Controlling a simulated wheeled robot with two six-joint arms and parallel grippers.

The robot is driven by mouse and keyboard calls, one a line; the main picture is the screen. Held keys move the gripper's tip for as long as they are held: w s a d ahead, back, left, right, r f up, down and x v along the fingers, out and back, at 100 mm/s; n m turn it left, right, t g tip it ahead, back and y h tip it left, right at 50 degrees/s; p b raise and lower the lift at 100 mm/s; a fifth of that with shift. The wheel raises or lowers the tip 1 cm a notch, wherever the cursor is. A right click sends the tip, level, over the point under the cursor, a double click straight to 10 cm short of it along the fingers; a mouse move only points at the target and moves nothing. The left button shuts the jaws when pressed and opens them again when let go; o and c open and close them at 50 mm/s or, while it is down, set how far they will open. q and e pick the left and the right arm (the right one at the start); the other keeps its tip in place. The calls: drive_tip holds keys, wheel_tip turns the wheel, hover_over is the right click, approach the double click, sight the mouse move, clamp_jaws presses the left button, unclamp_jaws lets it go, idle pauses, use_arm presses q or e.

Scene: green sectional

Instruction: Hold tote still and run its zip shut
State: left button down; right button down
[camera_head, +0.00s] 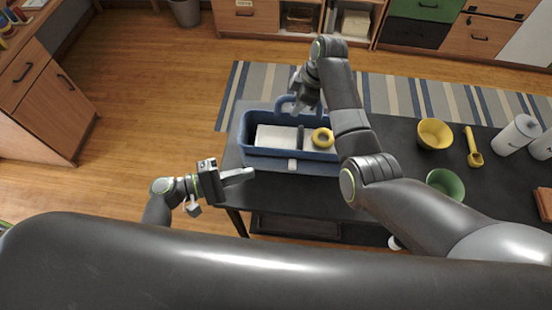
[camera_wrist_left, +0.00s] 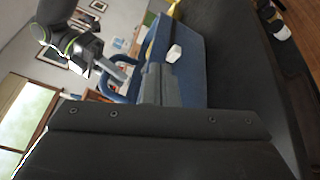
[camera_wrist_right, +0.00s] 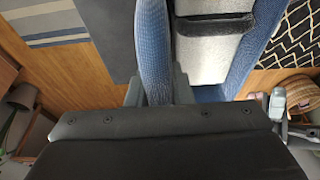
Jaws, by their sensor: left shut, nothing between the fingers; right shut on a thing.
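The blue tote (camera_head: 243,139) stands open on the dark table. Inside are a pale block (camera_head: 276,137), a dark bar and a yellow ring (camera_head: 322,137). A small white tab (camera_head: 292,165) sits on its near side and shows in the left wrist view (camera_wrist_left: 174,53). My right gripper (camera_head: 299,106) is at the tote's far side, shut on a blue strip of the tote (camera_wrist_right: 154,45), apparently the handle. My left gripper (camera_head: 250,172) is shut and empty by the near left corner, left of the tab. It also shows in its wrist view (camera_wrist_left: 158,85). Contact with the tote is unclear.
On the table to the right are a yellow bowl (camera_head: 435,134), a yellow scoop (camera_head: 473,148), a green bowl (camera_head: 445,184) and white canisters (camera_head: 517,134). My right arm crosses above the table beside the tote. The floor left of the table is clear.

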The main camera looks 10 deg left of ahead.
sight(292, 165)
drive_tip(key=shift+r, duration=0.1)
use_arm(q)
drive_tip(key=w+a+r+n+g+y, duration=0.3)
drive_tip(key=w+r+n+g+y, duration=0.3)
drive_tip(key=n, duration=0.3)
drive_tip(key=s+x, duration=0.1)
drive_tip(key=x, duration=1.2)
drive_tip(key=shift+d+r+g, duration=0.3)
drive_tip(key=shift+d+g, duration=0.1)
drive_tip(key=shift+d, duration=0.15)
